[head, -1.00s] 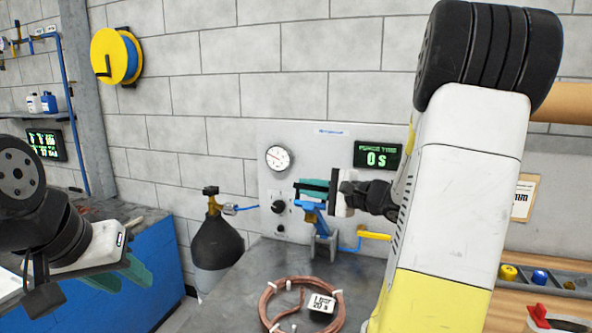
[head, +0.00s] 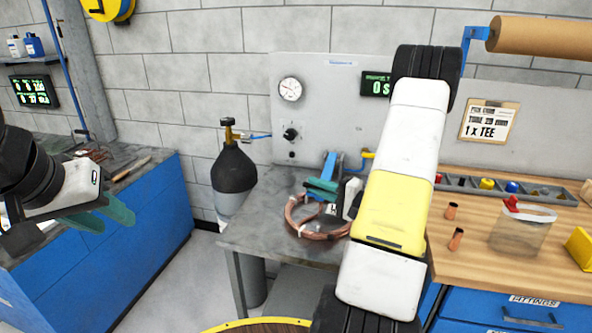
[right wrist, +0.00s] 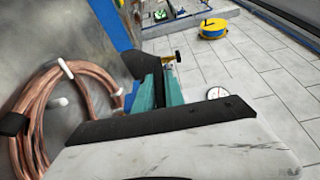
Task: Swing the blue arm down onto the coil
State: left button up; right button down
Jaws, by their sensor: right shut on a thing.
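The copper coil (head: 293,220) lies on the grey bench in the head view. It also shows at the left of the right wrist view (right wrist: 45,95). The blue arm (head: 330,165) stands at the bench's back, slanting toward the coil. My right gripper (head: 322,190) has teal fingers shut on the blue arm, just above the coil's back edge; its wrist hides part of the coil. Whether the arm touches the coil cannot be told. In the right wrist view, the gripper's fingers (right wrist: 160,90) are beside the coil. My left gripper (head: 105,215) appears open and empty, away to the left.
A dark gas bottle (head: 234,168) stands left of the bench. The back panel carries a gauge (head: 290,89) and a display (head: 376,84). On the wooden bench at right are copper fittings (head: 455,239), a clear tub (head: 522,232) and a parts tray (head: 500,188).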

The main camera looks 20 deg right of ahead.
jog(key=shift+s+a+f, duration=0.1)
jog(key=shift+s+f, duration=0.05)
jog(key=shift+f, duration=0.45)
jog(key=shift+f, duration=0.1)
jog(key=c, duration=1.7)
grip_release()
jog(key=shift+s, duration=0.1)
jog(key=v, duration=0.7)
jog(key=shift+s+d, duration=0.2)
jog(key=shift+d, duration=0.1)
jog(key=shift+a, duration=0.1)
